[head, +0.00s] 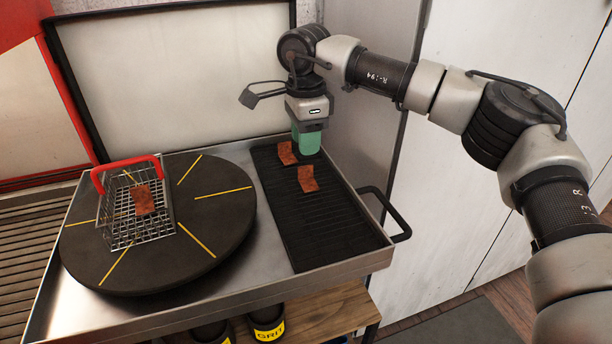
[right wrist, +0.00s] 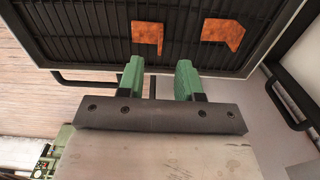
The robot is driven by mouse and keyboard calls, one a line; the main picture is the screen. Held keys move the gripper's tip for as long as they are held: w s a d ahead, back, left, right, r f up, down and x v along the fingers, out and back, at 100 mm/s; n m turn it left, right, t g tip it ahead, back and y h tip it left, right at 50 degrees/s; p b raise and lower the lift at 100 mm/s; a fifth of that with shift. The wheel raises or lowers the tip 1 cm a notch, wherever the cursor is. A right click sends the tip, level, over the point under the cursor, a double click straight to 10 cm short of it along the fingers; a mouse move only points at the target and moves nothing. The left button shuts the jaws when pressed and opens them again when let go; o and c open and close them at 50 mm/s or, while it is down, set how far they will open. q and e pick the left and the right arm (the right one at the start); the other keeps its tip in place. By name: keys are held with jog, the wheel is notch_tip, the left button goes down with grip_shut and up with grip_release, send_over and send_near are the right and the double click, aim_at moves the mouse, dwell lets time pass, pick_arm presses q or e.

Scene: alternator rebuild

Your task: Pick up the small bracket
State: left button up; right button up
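Two rusty orange-brown brackets lie on the black ribbed mat (head: 330,228): a rear bracket (head: 287,153) and a front bracket (head: 307,179). Which of them is the small one is hard to tell. In the right wrist view two brackets show on the mat, one left (right wrist: 147,37) and one right (right wrist: 222,32). A third rusty bracket (head: 142,200) is in the wire basket (head: 120,238). My right gripper (head: 307,141) has green fingers and hangs at the mat's far end, beside the rear bracket. Its fingers (right wrist: 160,80) are apart with nothing between them. My left gripper is out of view.
The basket, with a red handle (head: 125,165), stands on a dark round turntable (head: 215,235) with yellow lines. A metal tray (head: 270,270) surrounds turntable and mat. A black side handle (head: 390,212) sticks out at right. A dark-framed panel (head: 180,80) stands behind.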

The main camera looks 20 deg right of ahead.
aim_at(305, 168)
jog(key=shift+f, duration=0.9)
jog(key=shift+w+f, duration=0.1)
jog(key=shift+f, duration=2.55)
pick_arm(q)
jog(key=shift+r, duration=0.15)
pick_arm(e)
grip_shut()
